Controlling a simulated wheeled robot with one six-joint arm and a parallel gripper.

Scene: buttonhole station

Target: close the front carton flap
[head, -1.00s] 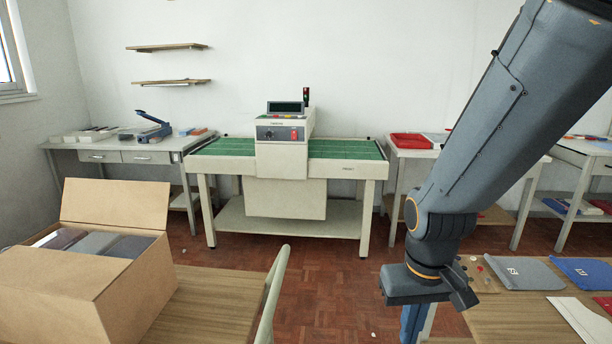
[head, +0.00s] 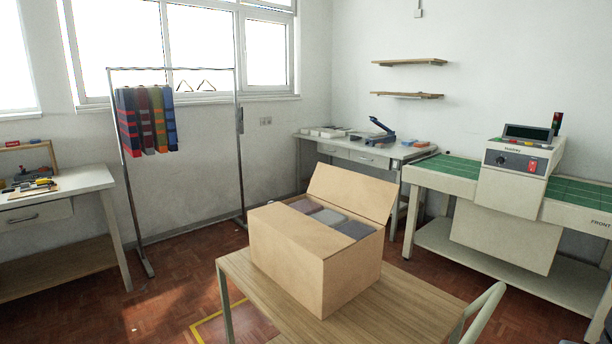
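An open brown cardboard carton (head: 290,262) stands on a wooden-topped table (head: 245,277) in the middle of the head view. One flap (head: 352,191) stands up, leaning outward, along its far side. Flat grey, dark and bluish packs (head: 328,217) lie inside, showing through the open top. My gripper is not in view.
A pale metal rail (head: 480,314) rises at the table's right end. A machine with a green belt (head: 512,170) stands at right. A garment rack (head: 240,150) and a side desk (head: 75,183) stand at left. Open floor lies left of the table.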

